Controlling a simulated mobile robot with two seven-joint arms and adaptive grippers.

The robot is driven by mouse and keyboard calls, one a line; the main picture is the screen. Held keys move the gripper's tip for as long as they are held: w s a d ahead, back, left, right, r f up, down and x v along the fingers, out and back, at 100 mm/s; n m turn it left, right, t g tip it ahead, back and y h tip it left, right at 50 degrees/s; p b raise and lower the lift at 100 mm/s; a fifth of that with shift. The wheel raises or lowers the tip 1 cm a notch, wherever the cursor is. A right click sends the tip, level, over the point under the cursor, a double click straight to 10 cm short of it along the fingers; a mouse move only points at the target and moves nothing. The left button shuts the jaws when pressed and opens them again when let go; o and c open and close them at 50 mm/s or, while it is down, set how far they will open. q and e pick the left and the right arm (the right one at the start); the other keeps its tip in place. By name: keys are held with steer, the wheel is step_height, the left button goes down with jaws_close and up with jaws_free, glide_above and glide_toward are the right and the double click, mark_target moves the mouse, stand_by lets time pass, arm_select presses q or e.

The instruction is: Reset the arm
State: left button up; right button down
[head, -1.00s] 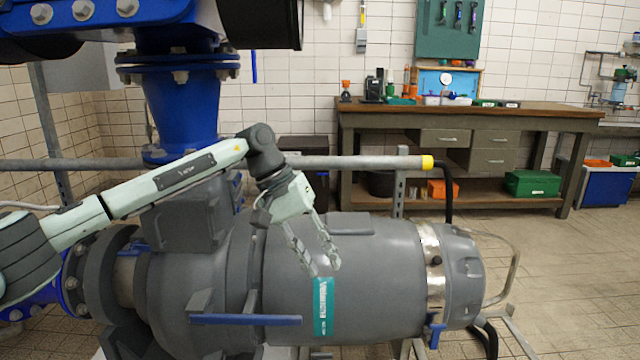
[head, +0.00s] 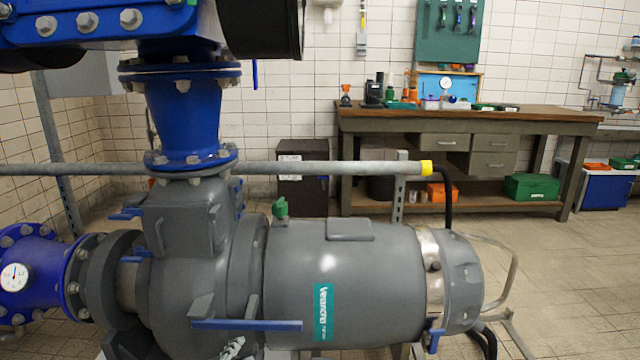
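My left arm no longer spans the picture. A small pale ridged tip (head: 232,348) shows at the bottom edge, in front of the grey pump. It looks like a fingertip of my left gripper, but the rest is hidden or out of frame, so its opening cannot be seen. No held object is visible. My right gripper is not in view. The grey pump (head: 345,265) lies across the middle with a teal label on its side. A small green-topped fitting (head: 281,208) stands on top of it.
A blue pipe (head: 183,115) rises from the pump, with a gauge (head: 14,276) on the left pipe. A grey rail (head: 330,168) with a yellow end crosses behind. A workbench (head: 480,115) stands against the back wall. The floor (head: 570,290) at right is clear.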

arm_select(q)
steer(key=s+a+f+n+g, duration=0.3)
steer(key=s+f+n, duration=0.1)
steer(key=s, duration=0.5)
steer(key=s+a+f+n+g+y, duration=0.1)
steer(key=s+a+f+n+g, duration=0.3)
steer(key=s+f, duration=0.3)
steer(key=s+a+f+n+g, duration=0.3)
steer(key=s+f+n, duration=0.1)
steer(key=s, duration=0.8)
steer(key=shift+s+a+f+y, duration=0.2)
steer(key=shift+a+f+y, duration=0.2)
steer(key=shift+f, duration=0.4)
